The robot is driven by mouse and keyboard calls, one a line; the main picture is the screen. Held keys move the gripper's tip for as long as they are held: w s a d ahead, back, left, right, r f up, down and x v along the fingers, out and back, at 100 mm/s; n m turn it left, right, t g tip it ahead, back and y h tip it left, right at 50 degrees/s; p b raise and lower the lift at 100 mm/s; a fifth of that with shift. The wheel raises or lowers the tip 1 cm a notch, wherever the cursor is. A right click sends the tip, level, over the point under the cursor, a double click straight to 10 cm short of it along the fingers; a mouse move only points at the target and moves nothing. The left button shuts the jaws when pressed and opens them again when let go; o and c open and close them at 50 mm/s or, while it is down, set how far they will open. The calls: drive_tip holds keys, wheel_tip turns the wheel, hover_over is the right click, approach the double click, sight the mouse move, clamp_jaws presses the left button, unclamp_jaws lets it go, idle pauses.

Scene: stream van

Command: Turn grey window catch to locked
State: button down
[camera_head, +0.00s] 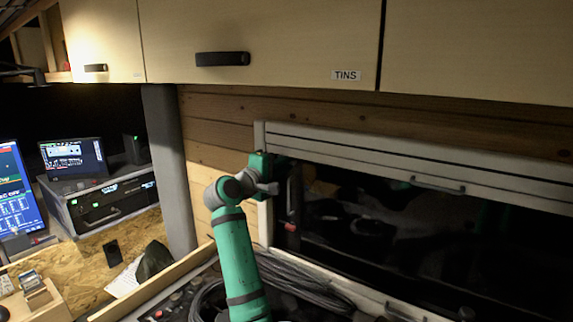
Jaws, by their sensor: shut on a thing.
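The window (430,245) is in the right half of the head view, with a pale frame (265,228) and dark glass. My gripper (270,186) is at the upper left of the window, against the left upright of the frame. It is shut on the grey window catch there. The catch is small and mostly hidden by the gripper and wrist, so its angle cannot be read. My green and grey arm comes up from below to this spot.
A pale blind (420,172) with a dark handle runs along the window top. Wooden cupboards, one labelled TINS (345,75), hang above. Coiled cable (300,285) lies below the window. A grey post (170,170), a rack unit (105,200) and screens stand left.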

drive_tip(key=shift+a+f+n, duration=0.1)
drive_tip(key=shift+n, duration=0.5)
drive_tip(key=c, duration=1.9)
unclamp_jaws()
drive_tip(key=shift+o, duration=0.4)
drive_tip(key=shift+a, duration=0.1)
